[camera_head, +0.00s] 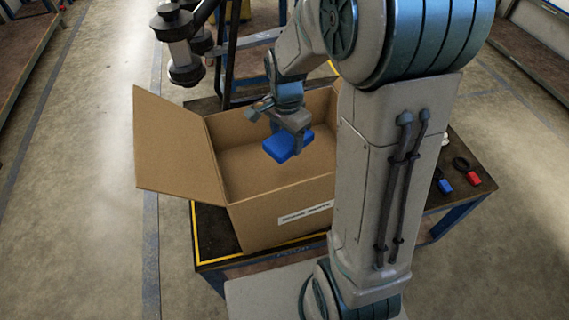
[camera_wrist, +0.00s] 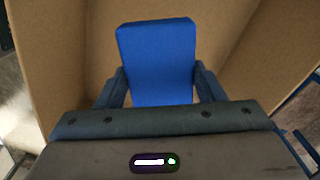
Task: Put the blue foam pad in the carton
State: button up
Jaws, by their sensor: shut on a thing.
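The blue foam pad (camera_head: 288,146) is held in my gripper (camera_head: 292,130), over the open top of the carton in the head view. In the wrist view the pad (camera_wrist: 156,55) sits between the two dark fingers of my gripper (camera_wrist: 157,88), with cardboard behind it. The carton (camera_head: 290,215) is brown, stands open on a dark table, and has a pale label on its front wall. One large flap is folded out to the left. I cannot tell how far the pad is above the carton floor. My arm hides the carton's right side.
The dark table (camera_head: 215,232) has yellow edge tape. At its right lie a blue item (camera_head: 445,186), a red item (camera_head: 473,178) and a black ring (camera_head: 462,163). The floor at left is clear.

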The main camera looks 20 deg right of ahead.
aim_at(286, 172)
notch_tip(286, 172, down, 11)
dwell(0.5)
jog(key=shift+f, duration=0.1)
jog(key=shift+f, duration=0.15)
jog(key=o, duration=0.9)
jog(key=shift+o, duration=0.2)
jog(key=shift+r, duration=0.2)
